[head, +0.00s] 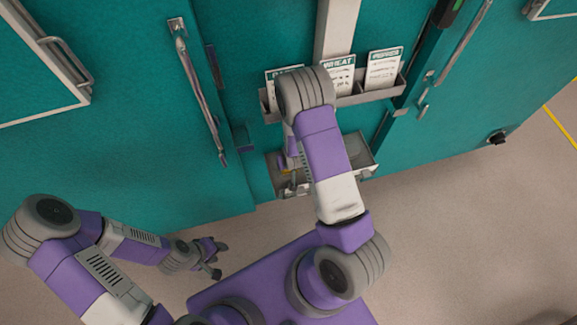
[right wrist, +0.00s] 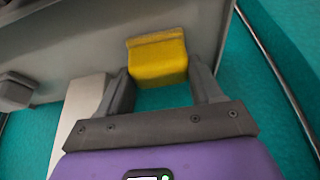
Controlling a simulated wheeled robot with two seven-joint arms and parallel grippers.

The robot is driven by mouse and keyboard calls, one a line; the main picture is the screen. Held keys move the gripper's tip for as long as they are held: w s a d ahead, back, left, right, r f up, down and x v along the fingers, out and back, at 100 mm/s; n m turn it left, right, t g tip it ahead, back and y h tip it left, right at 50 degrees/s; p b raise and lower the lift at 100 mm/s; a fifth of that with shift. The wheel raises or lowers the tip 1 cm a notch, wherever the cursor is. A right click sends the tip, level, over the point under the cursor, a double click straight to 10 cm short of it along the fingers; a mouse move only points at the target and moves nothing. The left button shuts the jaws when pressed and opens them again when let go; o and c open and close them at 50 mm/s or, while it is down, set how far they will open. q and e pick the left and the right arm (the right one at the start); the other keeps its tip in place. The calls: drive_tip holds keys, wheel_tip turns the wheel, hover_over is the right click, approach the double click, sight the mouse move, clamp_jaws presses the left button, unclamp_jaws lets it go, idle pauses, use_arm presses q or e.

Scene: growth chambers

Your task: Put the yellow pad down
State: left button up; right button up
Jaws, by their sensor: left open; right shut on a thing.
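The yellow pad (right wrist: 158,62) sits between the two fingertips of my right gripper (right wrist: 160,78) in the right wrist view. The gripper is shut on it. The pad's far side is against or close to a grey metal surface (right wrist: 70,40); I cannot tell whether they touch. In the head view only a small bit of yellow shows, and my right arm hides most of that gripper, which is at the left part of a low grey tray (head: 362,172). My left gripper (head: 218,260) is open and empty, low on the left, away from the tray.
Teal chamber doors (head: 120,130) with a long metal handle (head: 203,100) stand in front of me. Above the tray, a grey rack (head: 350,100) holds several seed packets, one marked WHEAT (head: 338,75). The floor (head: 470,230) at right is clear.

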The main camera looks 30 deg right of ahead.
drive_tip(key=shift+s+a+f, duration=0.1)
drive_tip(key=shift+s+f, duration=0.25)
drive_tip(key=shift+f, duration=0.1)
drive_tip(key=o, duration=0.9)
drive_tip(key=shift+o, duration=1.4)
drive_tip(key=shift+w+f, duration=0.1)
drive_tip(key=shift+f, duration=0.05)
drive_tip(key=shift+o, duration=0.3)
drive_tip(key=shift+w+f, duration=0.1)
drive_tip(key=shift+w, duration=0.05)
use_arm(q)
drive_tip(key=shift+w+f, duration=0.1)
drive_tip(key=shift+f, duration=0.15)
drive_tip(key=shift+r+p, duration=1.15)
drive_tip(key=shift+p, duration=0.1)
use_arm(e)
drive_tip(key=v, duration=0.7)
drive_tip(key=shift+r, duration=0.3)
drive_tip(key=shift+a, duration=0.1)
